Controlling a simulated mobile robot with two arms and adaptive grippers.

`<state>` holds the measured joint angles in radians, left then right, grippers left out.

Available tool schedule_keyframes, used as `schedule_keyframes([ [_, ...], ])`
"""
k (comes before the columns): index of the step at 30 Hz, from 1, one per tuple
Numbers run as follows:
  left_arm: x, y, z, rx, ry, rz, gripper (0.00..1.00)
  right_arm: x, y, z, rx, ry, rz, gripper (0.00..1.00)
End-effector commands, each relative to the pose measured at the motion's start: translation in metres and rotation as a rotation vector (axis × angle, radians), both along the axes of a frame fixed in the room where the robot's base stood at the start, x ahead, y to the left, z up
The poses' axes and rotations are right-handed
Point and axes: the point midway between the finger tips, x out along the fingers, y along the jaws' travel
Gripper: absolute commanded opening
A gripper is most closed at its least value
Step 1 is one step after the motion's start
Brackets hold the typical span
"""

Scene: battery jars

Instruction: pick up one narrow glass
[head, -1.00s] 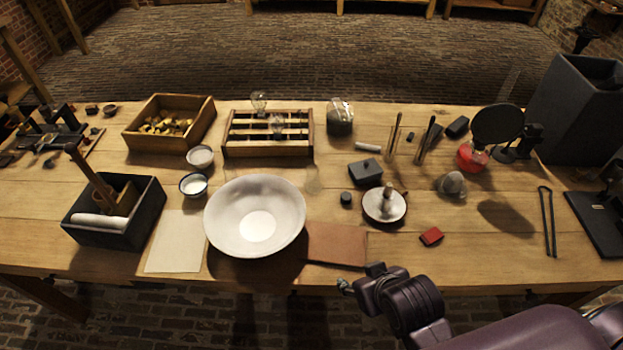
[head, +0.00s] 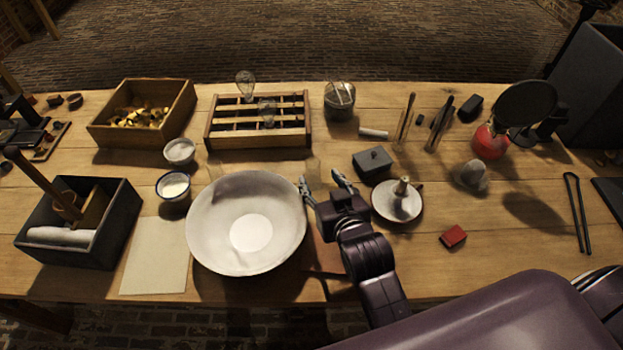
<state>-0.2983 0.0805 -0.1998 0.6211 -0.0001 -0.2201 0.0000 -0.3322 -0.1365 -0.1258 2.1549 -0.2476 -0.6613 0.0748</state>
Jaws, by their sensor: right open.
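Two narrow clear glasses stand toward the back right of the table: one holds a thin brown stick (head: 403,128), and the other holds dark, thin tools (head: 434,131). Their clear walls are hard to make out. A faint transparent shape, perhaps another clear glass (head: 313,168), shows just beyond my right gripper; its outline is too weak to be sure. My right gripper (head: 322,181) is open, with its fingers spread beside the right rim of the white bowl, and I see nothing between them. My left gripper is out of view.
The wide white bowl (head: 205,225) is close to my right gripper's left finger. A dark lidded box (head: 372,163) and a candle holder (head: 395,207) stand to its right. A wooden rack (head: 218,142) with bulbs is behind. A red block (head: 453,236) lies front right.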

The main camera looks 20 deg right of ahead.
Motion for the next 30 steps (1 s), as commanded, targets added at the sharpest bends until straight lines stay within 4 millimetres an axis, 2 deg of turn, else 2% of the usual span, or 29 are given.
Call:
schedule_keyframes([
  [5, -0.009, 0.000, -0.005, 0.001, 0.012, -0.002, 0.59, 0.008, 0.000, -0.005, 0.000, -0.006, 0.000, 0.48],
  [13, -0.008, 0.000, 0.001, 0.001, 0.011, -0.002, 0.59, 0.036, -0.002, -0.012, 0.000, -0.005, 0.000, 0.48],
  [17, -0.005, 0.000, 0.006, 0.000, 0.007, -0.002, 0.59, 0.056, -0.004, -0.013, 0.000, -0.006, 0.000, 0.48],
  [21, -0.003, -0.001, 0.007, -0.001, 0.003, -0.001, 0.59, 0.071, -0.004, -0.021, 0.001, -0.004, 0.000, 0.48],
  [30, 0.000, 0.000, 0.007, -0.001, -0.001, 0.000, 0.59, 0.076, -0.004, -0.025, 0.001, -0.004, 0.000, 0.48],
])
